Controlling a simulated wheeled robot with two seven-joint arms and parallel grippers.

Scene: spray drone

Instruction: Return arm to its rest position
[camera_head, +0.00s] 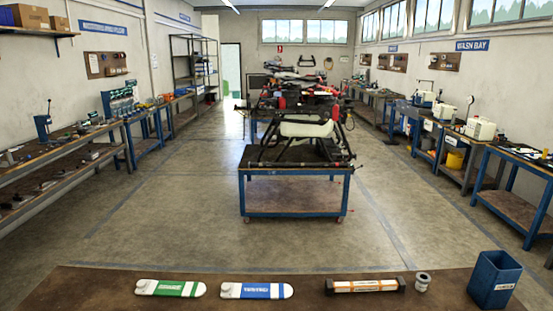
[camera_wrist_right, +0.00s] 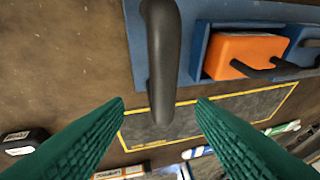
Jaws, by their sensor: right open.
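My right gripper (camera_wrist_right: 160,102) shows in the right wrist view with two green ridged fingers spread apart. It is open. A dark grey curved bar or handle (camera_wrist_right: 163,50) runs down between the fingertips in the picture, and I see no finger touching it. My left gripper is in neither view. Neither arm shows in the head view. A drone (camera_head: 305,130) with a white tank stands on a blue-framed cart in mid-room.
The brown front table (camera_head: 80,290) holds a green-labelled piece (camera_head: 170,288), a blue-labelled piece (camera_head: 256,290), an orange-white bar (camera_head: 365,285), a grey cylinder (camera_head: 423,281) and a blue bin (camera_head: 494,279). The wrist view shows an orange block (camera_wrist_right: 243,50) in a blue holder and a yellow-edged mat (camera_wrist_right: 240,108).

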